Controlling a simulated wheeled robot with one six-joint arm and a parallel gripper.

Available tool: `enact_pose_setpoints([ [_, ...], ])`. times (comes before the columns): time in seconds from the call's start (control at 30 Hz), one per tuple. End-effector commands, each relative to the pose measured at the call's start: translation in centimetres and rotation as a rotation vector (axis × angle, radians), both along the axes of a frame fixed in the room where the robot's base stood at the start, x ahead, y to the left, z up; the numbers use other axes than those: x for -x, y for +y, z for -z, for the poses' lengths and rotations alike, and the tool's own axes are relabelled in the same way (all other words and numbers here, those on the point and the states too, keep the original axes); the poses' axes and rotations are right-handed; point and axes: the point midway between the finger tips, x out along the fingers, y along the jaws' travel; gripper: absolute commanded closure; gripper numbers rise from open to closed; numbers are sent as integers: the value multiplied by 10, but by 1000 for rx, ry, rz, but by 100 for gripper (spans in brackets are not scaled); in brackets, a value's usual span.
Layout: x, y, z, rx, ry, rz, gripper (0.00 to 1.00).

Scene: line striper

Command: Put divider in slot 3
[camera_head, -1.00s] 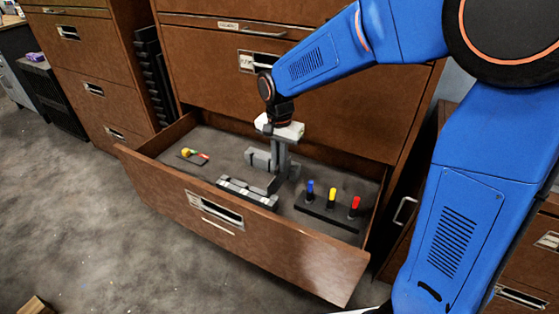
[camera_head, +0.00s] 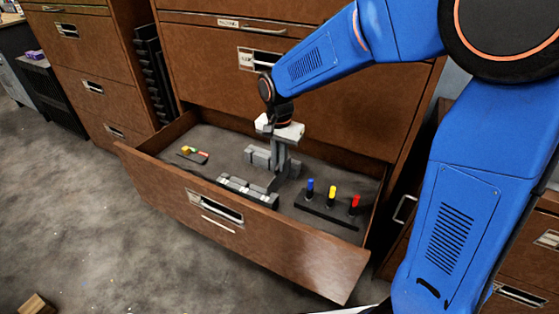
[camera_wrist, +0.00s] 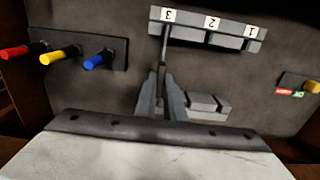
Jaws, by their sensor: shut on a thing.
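The slotted rack (camera_head: 247,190) is a grey bar in the open drawer; in the wrist view the rack (camera_wrist: 233,28) carries labels 3, 2 and 1 from left to right. My gripper (camera_wrist: 160,80) is shut on the divider (camera_wrist: 164,48), a thin grey plate seen nearly edge-on. The divider's far end meets the rack at the label 3 end. Whether it sits down inside slot 3 or only over it, I cannot tell. In the head view my gripper (camera_head: 279,178) points down just behind the rack, and its fingers mostly hide the divider.
A grey block (camera_head: 258,157) stands beside my fingers. A dark base with blue, yellow and red pegs (camera_head: 332,196) is at the drawer's right. A small panel with a yellow knob (camera_head: 185,149) is at the left. The drawer's front wall (camera_head: 165,190) and sides enclose everything.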

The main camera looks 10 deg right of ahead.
Motion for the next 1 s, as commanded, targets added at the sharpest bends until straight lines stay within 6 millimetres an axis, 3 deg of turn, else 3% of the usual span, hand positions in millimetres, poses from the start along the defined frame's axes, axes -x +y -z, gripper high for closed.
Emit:
enact_pose_setpoints([
  [0.47,0,0,10,0,0,0,100],
  [0.5,0,0,10,0,0,0,84],
  [0.57,0,0,10,0,0,0,69],
  [0.77,0,0,10,0,0,0,69],
  [0.83,0,0,10,1,1,0,57],
  [1.0,0,0,10,1,1,0,57],
])
